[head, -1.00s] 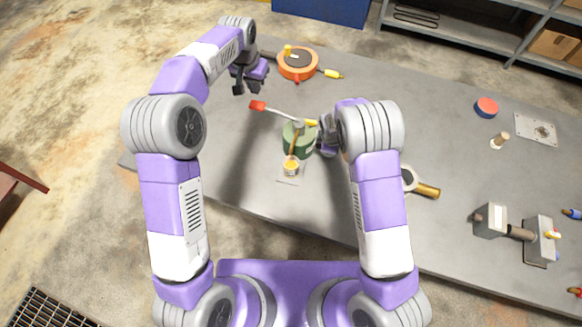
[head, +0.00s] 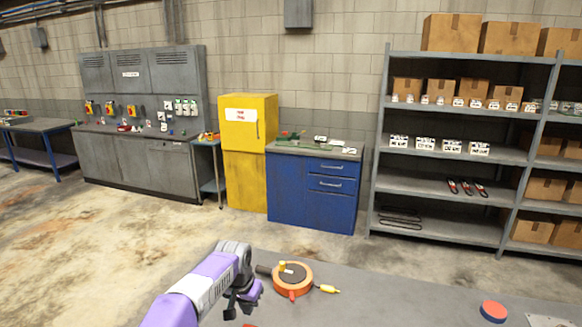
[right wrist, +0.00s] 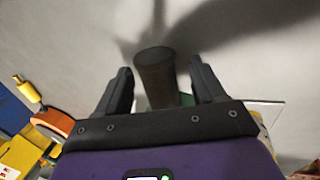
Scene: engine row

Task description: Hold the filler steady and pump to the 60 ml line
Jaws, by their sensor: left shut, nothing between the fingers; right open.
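The head view looks up across the room, so most of the filler is outside it. A small bit of red at its bottom edge may be the lever's grip. In the right wrist view a dark brown cylinder (right wrist: 156,78) stands between the two fingers of my right gripper (right wrist: 158,76). The fingers are open with gaps on both sides. A little green (right wrist: 186,99) shows behind it; I cannot tell which part this is. My left gripper (head: 243,303) is shut and empty above the table, left of the orange reel-like tool (head: 292,281). The 60 ml line is not visible.
The grey table (head: 400,300) has a red and blue round piece (head: 493,311) at right. Beyond it stand a blue drawer cabinet (head: 312,190), a yellow cabinet (head: 247,150) and a metal shelf (head: 440,230) with boxes. The floor between is clear.

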